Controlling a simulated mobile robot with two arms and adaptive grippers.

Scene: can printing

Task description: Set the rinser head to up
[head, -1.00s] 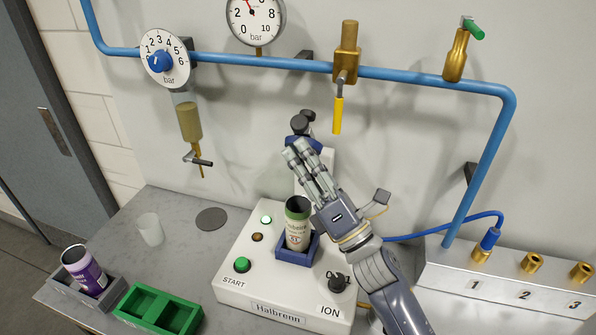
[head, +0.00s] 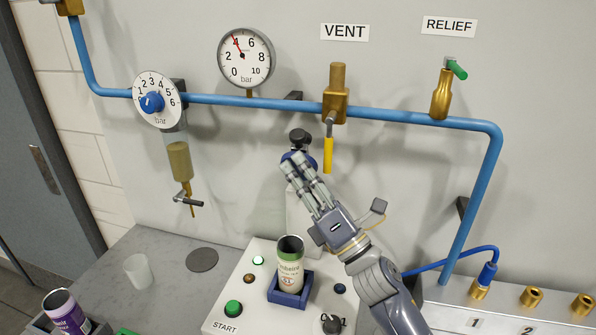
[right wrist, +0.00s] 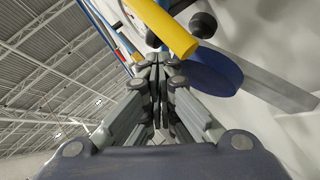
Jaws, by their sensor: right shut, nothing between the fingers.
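The rinser head (head: 313,160) is a blue piece with a black round knob (head: 300,136) at the top of a white post (head: 297,212), behind the can station. My right gripper (head: 291,163) comes in from the lower right. Its fingers are shut and empty, and the tips overlap the left side of the rinser head in the head view. Contact is unclear. In the right wrist view the closed fingertips (right wrist: 158,62) lie beside the blue disc (right wrist: 208,72), with a black knob (right wrist: 203,25) above it. The fingers partly hide the rinser head. My left gripper is out of view.
A yellow vent handle (head: 328,155) hangs close to the right of the rinser head. It also crosses the right wrist view (right wrist: 165,28). A can (head: 290,265) stands in a blue holder (head: 290,299) below. A blue pipe (head: 250,101) runs above.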

